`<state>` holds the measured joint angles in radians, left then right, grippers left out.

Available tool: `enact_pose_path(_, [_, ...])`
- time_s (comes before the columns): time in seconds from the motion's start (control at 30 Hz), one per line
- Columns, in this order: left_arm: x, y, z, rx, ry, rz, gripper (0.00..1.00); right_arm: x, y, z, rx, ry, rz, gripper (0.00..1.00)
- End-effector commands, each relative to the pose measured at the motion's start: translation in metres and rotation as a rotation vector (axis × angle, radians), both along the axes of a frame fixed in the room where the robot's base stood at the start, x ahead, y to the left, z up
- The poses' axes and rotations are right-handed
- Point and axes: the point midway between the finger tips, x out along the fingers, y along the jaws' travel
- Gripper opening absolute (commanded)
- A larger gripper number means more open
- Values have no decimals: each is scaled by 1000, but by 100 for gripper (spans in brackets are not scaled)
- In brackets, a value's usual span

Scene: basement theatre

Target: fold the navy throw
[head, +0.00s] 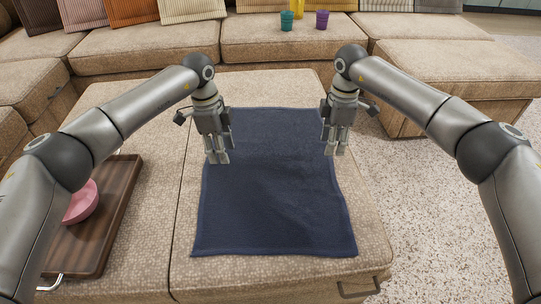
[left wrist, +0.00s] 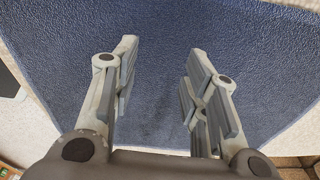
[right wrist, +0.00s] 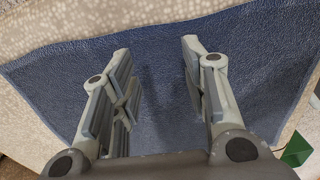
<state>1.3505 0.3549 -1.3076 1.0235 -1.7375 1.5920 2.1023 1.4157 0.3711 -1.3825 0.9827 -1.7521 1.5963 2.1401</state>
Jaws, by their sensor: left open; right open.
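The navy throw (head: 270,205) lies spread out flat on the beige ottoman, roughly rectangular, its near edge close to the ottoman's front. My left gripper (head: 217,160) is open and empty above the throw's left side. My right gripper (head: 334,152) is open and empty above its right side. In the left wrist view the throw (left wrist: 155,100) fills the space between and beyond the open fingers. In the right wrist view the throw (right wrist: 160,80) shows below the fingers, with its edge running across the ottoman. The arms hide parts of the throw's side edges.
A wooden tray (head: 118,215) with a pink bowl (head: 82,203) stands on the left of the ottoman (head: 150,240). A sofa (head: 150,45) with cushions is behind. A teal cup (head: 287,21) and a purple cup (head: 322,19) stand on the sofa at the back.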

Motion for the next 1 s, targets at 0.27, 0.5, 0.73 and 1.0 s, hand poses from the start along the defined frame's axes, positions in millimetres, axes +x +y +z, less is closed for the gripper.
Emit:
enact_pose_path(0.27, [19,39,3,109,-34,128,41,1,-2,-10,-14,-1,-11,41])
enact_pose_path(0.5, [18,38,-35,107,-32,125,41,1,-2,-47,-13,-1,-11,41])
enact_pose_path(0.73, [18,37,-60,105,-34,124,41,2,-1,-73,-11,-3,-10,41])
enact_pose_path(1.0, [18,37,-66,105,-35,123,41,2,-2,-79,-11,-4,-10,41])
